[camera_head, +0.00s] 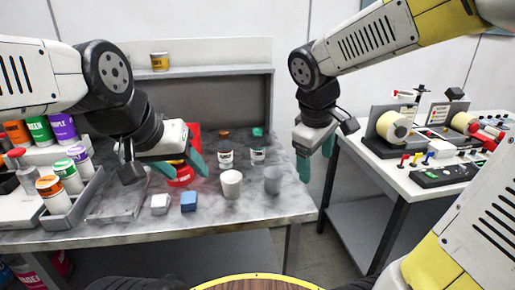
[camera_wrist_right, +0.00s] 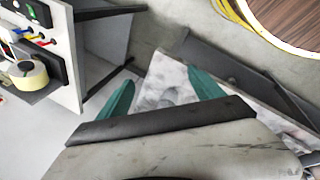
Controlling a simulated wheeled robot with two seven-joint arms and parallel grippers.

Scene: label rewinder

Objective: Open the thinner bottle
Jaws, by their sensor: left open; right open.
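Two small bottles stand upright at the back of the grey bench: a clear one with a brown cap (camera_head: 225,152) and one with a green cap (camera_head: 258,148). Both caps are on. Their labels are too small to read, so I cannot tell which holds thinner. My left gripper (camera_head: 182,166) is open with teal fingers, left of the bottles and in front of a red container (camera_head: 194,133) that it partly hides. My right gripper (camera_head: 316,158) is open and empty, right of the bottles past the bench's right end. It also shows in the right wrist view (camera_wrist_right: 162,95).
A white cup (camera_head: 231,184), a grey cup (camera_head: 272,180), a white block (camera_head: 160,204) and a blue block (camera_head: 188,201) stand at the bench front. Paint bottles (camera_head: 63,129) crowd the left. A yellow tin (camera_head: 159,61) sits on the shelf. A label machine (camera_head: 393,127) is right.

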